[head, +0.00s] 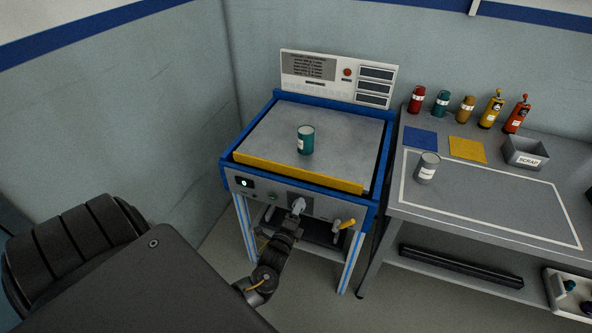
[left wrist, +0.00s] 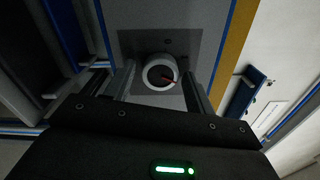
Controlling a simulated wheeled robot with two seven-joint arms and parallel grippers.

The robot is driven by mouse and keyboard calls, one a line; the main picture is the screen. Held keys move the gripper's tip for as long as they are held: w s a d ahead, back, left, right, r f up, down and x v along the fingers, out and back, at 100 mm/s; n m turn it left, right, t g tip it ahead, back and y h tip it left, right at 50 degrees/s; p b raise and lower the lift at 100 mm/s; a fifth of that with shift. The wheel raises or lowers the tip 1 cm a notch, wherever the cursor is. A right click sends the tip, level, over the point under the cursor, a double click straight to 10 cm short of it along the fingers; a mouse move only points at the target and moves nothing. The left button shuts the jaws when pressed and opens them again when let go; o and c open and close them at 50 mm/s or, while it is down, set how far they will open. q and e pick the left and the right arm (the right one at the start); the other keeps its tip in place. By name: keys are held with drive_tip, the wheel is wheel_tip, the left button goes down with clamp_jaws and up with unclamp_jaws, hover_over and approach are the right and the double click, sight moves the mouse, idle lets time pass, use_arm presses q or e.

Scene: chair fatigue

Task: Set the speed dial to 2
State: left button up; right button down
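The speed dial shows in the left wrist view as a round pale knob (left wrist: 160,74) with a red pointer, on a dark square plate (left wrist: 183,43). The pointer lies toward the right of the picture; scale numbers are not readable. In the head view the dial (head: 298,204) is on the front panel of the blue-framed machine (head: 228,162). My left gripper (head: 292,219) is in front of it. In the left wrist view its two fingers (left wrist: 160,88) stand on either side of the knob, open, with gaps visible. My right gripper is not in view.
A yellow-handled lever (head: 346,224) sits right of the dial. A teal can (head: 306,140) stands on the machine top. A grey bench (head: 480,205) with a grey can (head: 427,168) is at right.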

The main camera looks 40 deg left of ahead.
use_arm(q)
drive_tip(key=shift+o, duration=0.4)
drive_tip(key=v, duration=1)
drive_tip(key=shift+s+d+b, duration=0.2)
drive_tip(key=shift+s+b, duration=0.1)
drive_tip(key=shift+s, duration=0.05)
